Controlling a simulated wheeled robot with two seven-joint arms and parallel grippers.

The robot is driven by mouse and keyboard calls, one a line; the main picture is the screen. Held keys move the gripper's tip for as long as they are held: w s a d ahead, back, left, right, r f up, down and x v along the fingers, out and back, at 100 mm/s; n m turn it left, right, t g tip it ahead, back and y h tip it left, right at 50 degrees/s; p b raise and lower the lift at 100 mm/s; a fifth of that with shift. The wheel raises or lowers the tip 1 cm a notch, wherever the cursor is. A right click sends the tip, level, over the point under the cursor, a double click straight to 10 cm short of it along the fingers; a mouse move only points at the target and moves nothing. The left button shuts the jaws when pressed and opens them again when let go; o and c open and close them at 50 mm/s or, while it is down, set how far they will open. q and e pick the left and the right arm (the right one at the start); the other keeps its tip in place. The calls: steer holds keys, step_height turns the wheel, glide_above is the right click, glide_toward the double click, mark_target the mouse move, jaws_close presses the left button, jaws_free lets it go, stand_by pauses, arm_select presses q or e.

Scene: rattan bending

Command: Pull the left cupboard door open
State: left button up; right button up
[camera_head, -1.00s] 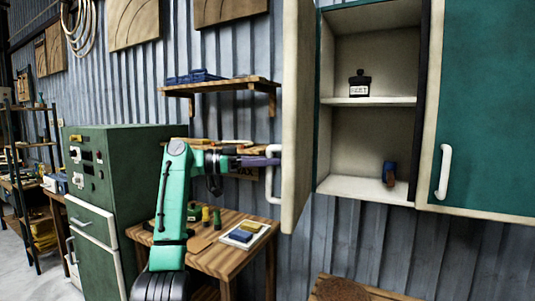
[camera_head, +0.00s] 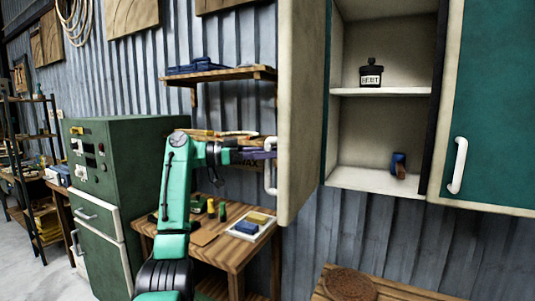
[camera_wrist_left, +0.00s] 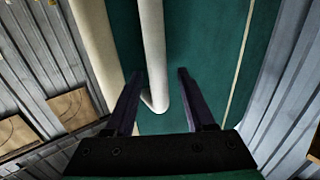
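The left cupboard door (camera_head: 302,120) stands swung out from the cupboard, its pale inner face toward me. Its white handle (camera_head: 269,178) is on the far left side of the door. My left gripper (camera_head: 270,155) is at this handle. In the left wrist view the handle (camera_wrist_left: 153,50) runs between the spread fingers of the gripper (camera_wrist_left: 161,72), nearer the left finger, with a clear gap to the right one. The green front of the door (camera_wrist_left: 205,40) lies behind it. My right gripper is out of view.
The open compartment holds a black labelled jar (camera_head: 371,73) and a small blue-and-brown item (camera_head: 399,165). The right cupboard door (camera_head: 495,100) is shut. A wall shelf (camera_head: 220,76), a wooden workbench (camera_head: 225,255) and a green cabinet (camera_head: 125,180) stand at left. A wooden stool (camera_head: 325,292) is below.

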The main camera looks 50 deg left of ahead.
arm_select(q)
steer(key=v, duration=1.4)
steer(key=shift+a+b, duration=0.2)
steer(key=shift+b, duration=0.1)
steer(key=shift+s, duration=0.15)
